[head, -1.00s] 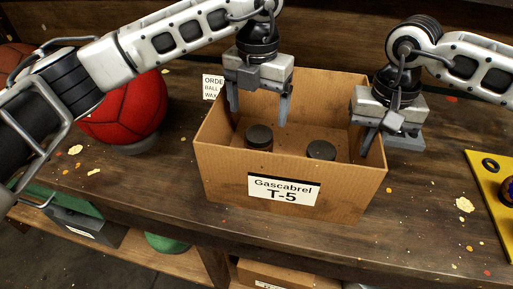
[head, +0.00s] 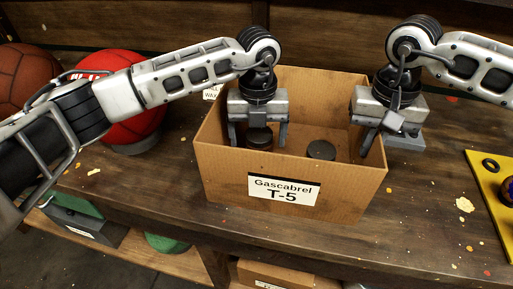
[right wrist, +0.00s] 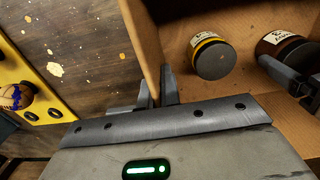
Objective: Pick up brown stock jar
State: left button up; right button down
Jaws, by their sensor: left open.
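The brown stock jar (right wrist: 283,46) stands in the cardboard box (head: 230,178); its dark lid (head: 259,141) shows at the left in the head view. A jar with a yellow band (right wrist: 211,57) stands beside it; its dark lid (head: 321,150) is to the right. My left gripper (head: 258,138) is open, pointing down into the box, with a finger on either side of the brown jar's lid. Whether the fingers touch the jar is unclear. My right gripper (head: 373,138) is shut on the box's right wall, which runs between its fingers (right wrist: 158,94).
A red ball (head: 125,95) on a stand and a brown ball (head: 25,75) are at the left. A yellow board (head: 490,180) lies at the right. Table space in front of the box is narrow, with scattered flakes.

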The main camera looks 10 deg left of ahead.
aim_at(256, 138)
pick_arm(q)
notch_tip(256, 138, down, 4)
jog(key=shift+s+a+f, duration=0.1)
jog(key=shift+s+f, duration=0.05)
jog(key=shift+f, duration=0.05)
jog(key=c, duration=1.2)
jog(key=shift+r, duration=0.15)
pick_arm(e)
jog(key=shift+r, duration=0.1)
pick_arm(q)
notch_tip(256, 138, up, 10)
jog(key=shift+f, duration=0.1)
pick_arm(e)
jog(key=c, duration=1.5)
grip_release()
jog(key=shift+c, duration=0.2)
